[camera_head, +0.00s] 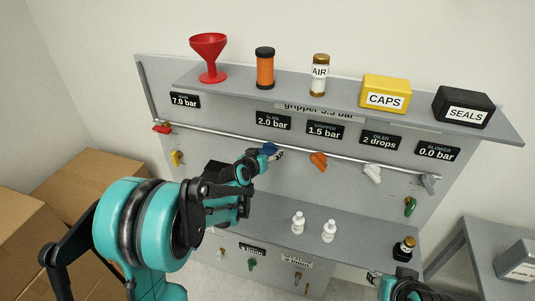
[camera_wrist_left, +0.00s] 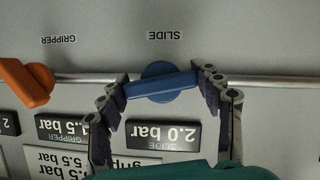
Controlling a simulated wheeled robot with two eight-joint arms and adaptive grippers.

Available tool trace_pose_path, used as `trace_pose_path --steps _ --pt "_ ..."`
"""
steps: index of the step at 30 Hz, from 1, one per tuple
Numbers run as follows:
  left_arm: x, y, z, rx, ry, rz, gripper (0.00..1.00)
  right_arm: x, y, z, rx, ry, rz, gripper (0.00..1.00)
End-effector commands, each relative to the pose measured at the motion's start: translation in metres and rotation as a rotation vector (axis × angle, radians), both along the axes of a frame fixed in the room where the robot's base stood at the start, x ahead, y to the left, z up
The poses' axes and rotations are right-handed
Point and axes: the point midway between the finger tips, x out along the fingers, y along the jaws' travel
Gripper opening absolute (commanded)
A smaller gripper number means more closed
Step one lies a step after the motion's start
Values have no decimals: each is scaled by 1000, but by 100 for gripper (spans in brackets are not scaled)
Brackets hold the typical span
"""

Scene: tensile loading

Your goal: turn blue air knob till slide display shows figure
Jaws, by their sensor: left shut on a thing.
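The blue air knob (camera_head: 269,149) sits on the pipe of the grey panel, under the slide display (camera_head: 273,121), which reads 2.0 bar. In the left wrist view the blue knob (camera_wrist_left: 162,84) lies between both fingers, below the upside-down SLIDE label. My left gripper (camera_head: 262,157) is shut on the knob, its fingers on either end of the handle. The slide display also shows in the left wrist view (camera_wrist_left: 163,136). My right gripper (camera_head: 383,281) is partly in view at the bottom right, near the lower shelf's edge; its jaw state is unclear.
An orange knob (camera_head: 318,161), a white knob (camera_head: 372,173) and a grey knob (camera_head: 429,183) sit to the right along the pipe (camera_head: 340,158). A red funnel (camera_head: 210,60) and several containers stand on the top shelf. White bottles (camera_head: 298,224) stand on the lower shelf.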

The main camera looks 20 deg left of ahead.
Motion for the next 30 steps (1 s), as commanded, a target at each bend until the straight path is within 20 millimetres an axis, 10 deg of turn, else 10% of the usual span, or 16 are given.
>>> trace_pose_path --steps 30 --pt "0 0 0 -631 21 1 36 0 0 -23 0 0 0 40"
